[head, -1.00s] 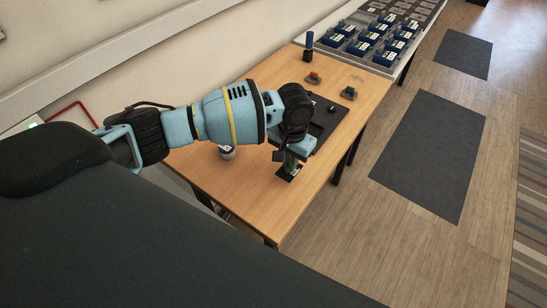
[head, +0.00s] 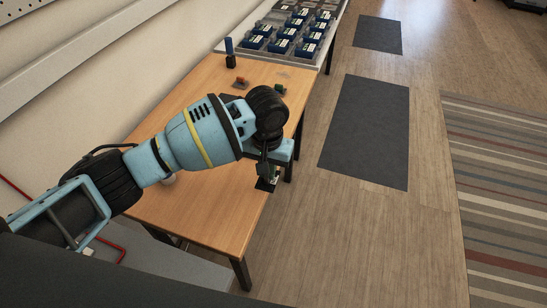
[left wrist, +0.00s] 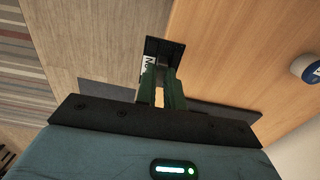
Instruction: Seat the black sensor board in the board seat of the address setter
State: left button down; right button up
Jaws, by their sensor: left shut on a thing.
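My left gripper (head: 268,172) is shut on the black sensor board (head: 266,184) at the table's right edge in the head view. In the left wrist view the board (left wrist: 172,50) stands out beyond the green fingertips of the gripper (left wrist: 160,92), with a white label partly seen. The board is in the air where the table edge meets the floor behind it. I cannot make out the address setter or its board seat; my arm hides the middle of the table. My right gripper is not in view.
Blue boxes (head: 283,46) stand beyond.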

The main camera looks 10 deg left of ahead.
pick_arm(q)
jog(key=s+a+r, duration=0.4)
jog(key=s+a, duration=0.1)
jog(key=s, duration=0.2)
jog(key=s+a+r+n, duration=0.1)
jog(key=s+a+r, duration=0.4)
jog(key=s+a, duration=0.1)
jog(key=shift+s+a, duration=0.15)
jog(key=shift+s, duration=0.65)
jog(key=shift+r, duration=0.1)
